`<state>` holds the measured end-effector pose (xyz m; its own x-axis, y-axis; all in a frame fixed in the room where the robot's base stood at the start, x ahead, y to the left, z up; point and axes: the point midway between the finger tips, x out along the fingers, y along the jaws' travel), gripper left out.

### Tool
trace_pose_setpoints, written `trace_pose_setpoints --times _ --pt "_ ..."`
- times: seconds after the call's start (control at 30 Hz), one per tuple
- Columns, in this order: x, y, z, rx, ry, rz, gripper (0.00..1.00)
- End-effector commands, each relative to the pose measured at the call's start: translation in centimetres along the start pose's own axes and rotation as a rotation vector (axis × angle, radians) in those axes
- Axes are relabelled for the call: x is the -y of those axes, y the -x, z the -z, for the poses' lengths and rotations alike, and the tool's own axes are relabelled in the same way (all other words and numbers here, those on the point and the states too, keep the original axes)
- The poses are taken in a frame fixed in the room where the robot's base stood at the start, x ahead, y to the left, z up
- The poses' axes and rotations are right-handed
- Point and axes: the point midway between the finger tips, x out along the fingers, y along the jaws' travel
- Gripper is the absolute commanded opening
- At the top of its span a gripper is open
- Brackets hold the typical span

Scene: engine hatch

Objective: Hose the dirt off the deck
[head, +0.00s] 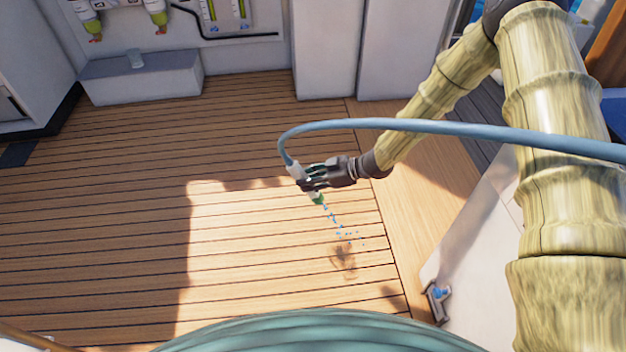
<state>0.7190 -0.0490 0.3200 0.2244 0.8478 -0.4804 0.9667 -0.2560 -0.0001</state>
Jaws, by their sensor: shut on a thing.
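My gripper (308,181) is shut on the hose nozzle (317,198), which has a white body and a green tip tilted down to the right. The blue hose (430,126) arches from the back of the nozzle over my arm to the right edge. Blue water drops fall from the tip toward a brown dirt patch (343,261) on the wooden deck (250,240). The drops reach the upper part of the patch. The patch lies in the sunlit area, below and right of my gripper.
White cabinets (325,50) stand at the back. A white panel with a latch (437,302) is at the lower right. The deck to the left is clear.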

Motion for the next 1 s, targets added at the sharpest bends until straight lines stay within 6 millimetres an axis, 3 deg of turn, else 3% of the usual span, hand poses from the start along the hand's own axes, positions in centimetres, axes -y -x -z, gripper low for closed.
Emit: trace_pose_setpoints --times 0.13,1.0 --pt "0.2 -0.7 0.4 -0.003 0.001 0.001 0.09" --pt "4.5 0.6 -0.1 -0.002 0.000 0.000 0.09"
